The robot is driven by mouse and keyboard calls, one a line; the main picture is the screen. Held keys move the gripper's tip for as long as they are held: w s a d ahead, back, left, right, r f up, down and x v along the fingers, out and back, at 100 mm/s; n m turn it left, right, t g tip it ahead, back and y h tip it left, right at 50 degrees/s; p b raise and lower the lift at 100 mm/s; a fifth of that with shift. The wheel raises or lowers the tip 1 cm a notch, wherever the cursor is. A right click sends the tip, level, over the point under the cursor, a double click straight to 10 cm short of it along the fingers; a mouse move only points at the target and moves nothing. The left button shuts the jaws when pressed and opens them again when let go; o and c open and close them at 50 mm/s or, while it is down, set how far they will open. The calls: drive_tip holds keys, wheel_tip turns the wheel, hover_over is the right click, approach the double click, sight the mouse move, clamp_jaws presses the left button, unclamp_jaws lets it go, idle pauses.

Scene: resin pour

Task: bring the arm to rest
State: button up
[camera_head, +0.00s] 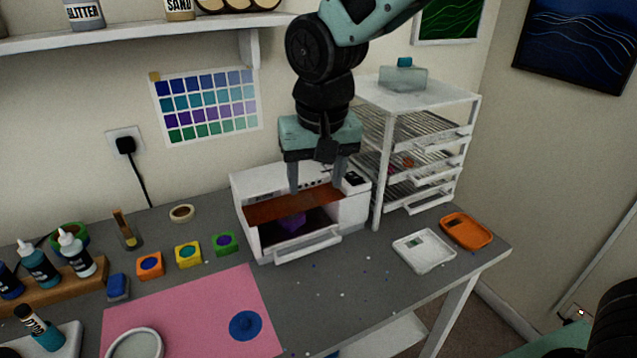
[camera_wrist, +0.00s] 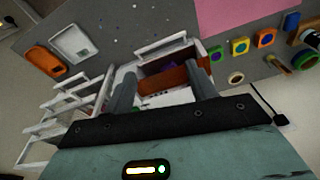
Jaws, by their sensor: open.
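My gripper (camera_head: 318,180) is open, with its two fingers pointing down at the white oven-like box (camera_head: 262,232) on the grey table. The fingers appear in front of or just above the box's top; contact cannot be told. In the wrist view my gripper (camera_wrist: 160,92) has its fingers spread wide with the box (camera_wrist: 125,74) beyond them. The box's front is open, with an orange-brown panel (camera_head: 270,210) at the opening. A purple object (camera_head: 292,222) sits inside it, partly hidden. Nothing shows held between the fingers.
A white drawer rack (camera_head: 377,175) stands close right of the box. A white tray (camera_head: 425,262) and an orange tray (camera_head: 466,229) lie at the table's right. Small coloured blocks, bottles and a pink mat (camera_head: 195,305) fill the left. A shelf (camera_head: 140,35) hangs above.

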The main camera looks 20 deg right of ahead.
drive_tip(key=shift+s, duration=0.2)
drive_tip(key=s+f+n+g+b, duration=0.1)
drive_tip(key=s+f+n, duration=0.2)
drive_tip(key=s, duration=0.7)
drive_tip(key=s+d+f+n+g+b, duration=0.1)
drive_tip(key=s+f+n, duration=0.3)
drive_tip(key=s, duration=0.7)
drive_tip(key=shift+d+n+b, duration=0.25)
drive_tip(key=shift+n+b, duration=0.05)
